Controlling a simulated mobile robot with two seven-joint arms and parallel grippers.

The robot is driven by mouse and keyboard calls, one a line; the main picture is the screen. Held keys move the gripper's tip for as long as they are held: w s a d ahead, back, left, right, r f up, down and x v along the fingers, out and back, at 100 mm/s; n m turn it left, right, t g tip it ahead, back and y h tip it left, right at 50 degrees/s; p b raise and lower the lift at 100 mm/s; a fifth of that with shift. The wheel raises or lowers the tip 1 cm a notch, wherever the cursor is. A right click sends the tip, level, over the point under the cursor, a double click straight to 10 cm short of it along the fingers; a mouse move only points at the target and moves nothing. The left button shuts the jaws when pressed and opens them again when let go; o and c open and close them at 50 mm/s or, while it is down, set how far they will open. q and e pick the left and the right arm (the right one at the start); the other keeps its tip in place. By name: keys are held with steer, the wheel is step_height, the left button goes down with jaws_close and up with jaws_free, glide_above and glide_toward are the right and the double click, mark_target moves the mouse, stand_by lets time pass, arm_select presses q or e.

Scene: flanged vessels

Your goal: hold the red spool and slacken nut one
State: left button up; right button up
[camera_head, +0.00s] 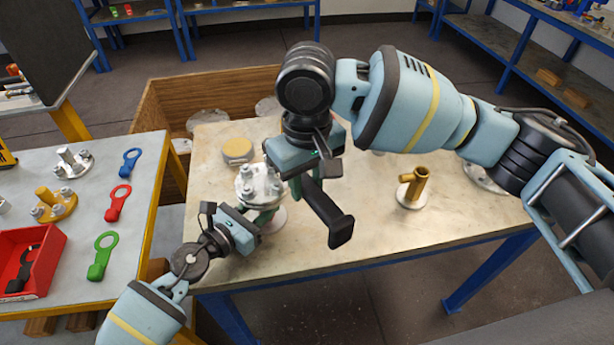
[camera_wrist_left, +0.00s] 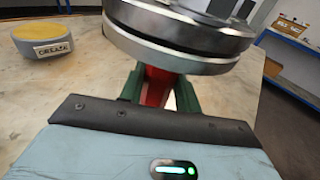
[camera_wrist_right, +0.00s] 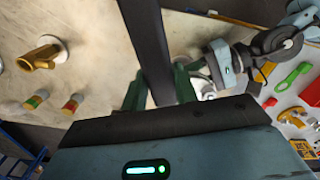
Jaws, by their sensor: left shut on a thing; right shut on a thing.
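The red spool (camera_wrist_left: 155,88) shows as a narrow red neck under a thick silver flange (camera_wrist_left: 180,45) in the left wrist view. My left gripper (camera_wrist_left: 155,90) is shut on this neck, its green fingers on either side. In the head view the silver flange (camera_head: 260,186) with bolts and nuts on top hides most of the spool, and my left gripper (camera_head: 264,218) reaches it from the front. My right gripper (camera_head: 302,188) is shut on a black bar-shaped tool (camera_head: 325,208), above and right of the flange. I cannot tell which nut is nut one.
A grease tin (camera_head: 237,150) stands behind the flange. A brass vessel (camera_head: 413,187) stands to the right. The left table holds blue (camera_head: 130,162), red (camera_head: 117,202) and green (camera_head: 101,256) ring-ended tools and a red box (camera_head: 45,270). The pale table's front right is clear.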

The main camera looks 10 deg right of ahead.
steer(key=shift+f, duration=0.2)
steer(key=shift+f, duration=0.4)
steer(key=w+d+r+n, duration=0.3)
steer(key=d+r+n, duration=0.1)
steer(key=r+n, duration=0.1)
steer(key=shift+d, duration=0.2)
stand_by(0.9)
stand_by(0.6)
arm_select(q)
steer(key=o, duration=1)
